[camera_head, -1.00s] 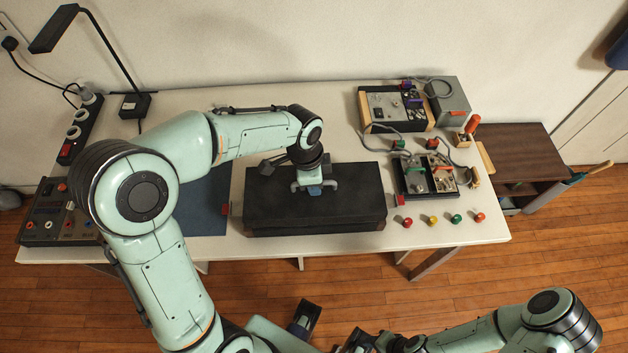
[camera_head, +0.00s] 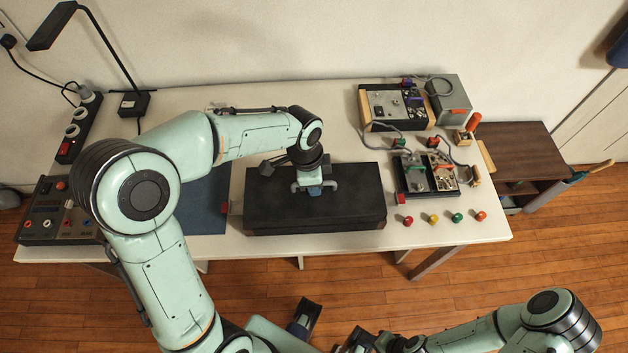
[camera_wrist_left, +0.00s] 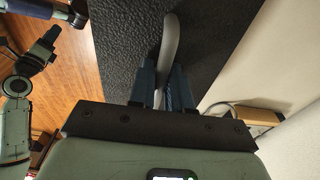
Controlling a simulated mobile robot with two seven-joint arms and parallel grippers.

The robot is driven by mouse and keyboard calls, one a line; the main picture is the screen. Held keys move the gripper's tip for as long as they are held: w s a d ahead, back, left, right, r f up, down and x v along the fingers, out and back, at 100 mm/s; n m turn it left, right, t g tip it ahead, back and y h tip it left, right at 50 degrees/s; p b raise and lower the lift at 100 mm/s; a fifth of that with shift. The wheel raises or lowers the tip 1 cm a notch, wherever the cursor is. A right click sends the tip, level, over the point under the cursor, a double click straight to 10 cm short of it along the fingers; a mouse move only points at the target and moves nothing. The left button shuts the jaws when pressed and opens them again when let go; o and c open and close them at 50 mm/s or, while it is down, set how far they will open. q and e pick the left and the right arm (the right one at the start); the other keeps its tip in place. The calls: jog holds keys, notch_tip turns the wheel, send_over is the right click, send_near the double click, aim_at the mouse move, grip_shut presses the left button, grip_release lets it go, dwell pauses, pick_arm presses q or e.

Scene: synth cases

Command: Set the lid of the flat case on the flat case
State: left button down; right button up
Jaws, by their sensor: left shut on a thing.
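The black lid (camera_head: 345,195) of the flat case is a broad, dark, textured plate. It lies over the flat case (camera_head: 320,228), whose dark front side shows just below the lid's near edge. Their edges look roughly lined up; I cannot tell whether a thin gap is left between them. My left gripper (camera_head: 315,188) is above the middle of the lid, shut on its handle. In the left wrist view the blue fingers (camera_wrist_left: 172,80) close around the grey curved handle (camera_wrist_left: 170,40) over the lid's rough surface (camera_wrist_left: 125,40). My right gripper (camera_head: 362,341) is low in the head view, partly cut off.
A blue mat (camera_head: 207,205) lies left of the case. A small red block (camera_head: 400,199) and several coloured knobs (camera_head: 433,218) sit at its right, near switch boards (camera_head: 425,173). A control box (camera_head: 50,215) stands at the far left.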

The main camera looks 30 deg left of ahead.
pick_arm(q)
jog(key=shift+f+b, duration=0.45)
jog(key=shift+f, duration=0.2)
jog(key=c, duration=1)
grip_release()
jog(key=r, duration=0.4)
jog(key=a+r+p, duration=0.1)
jog(key=r, duration=0.4)
jog(key=s+r+p, duration=0.1)
jog(key=r, duration=0.3)
jog(key=shift+a+r, duration=0.15)
jog(key=shift+r, duration=0.05)
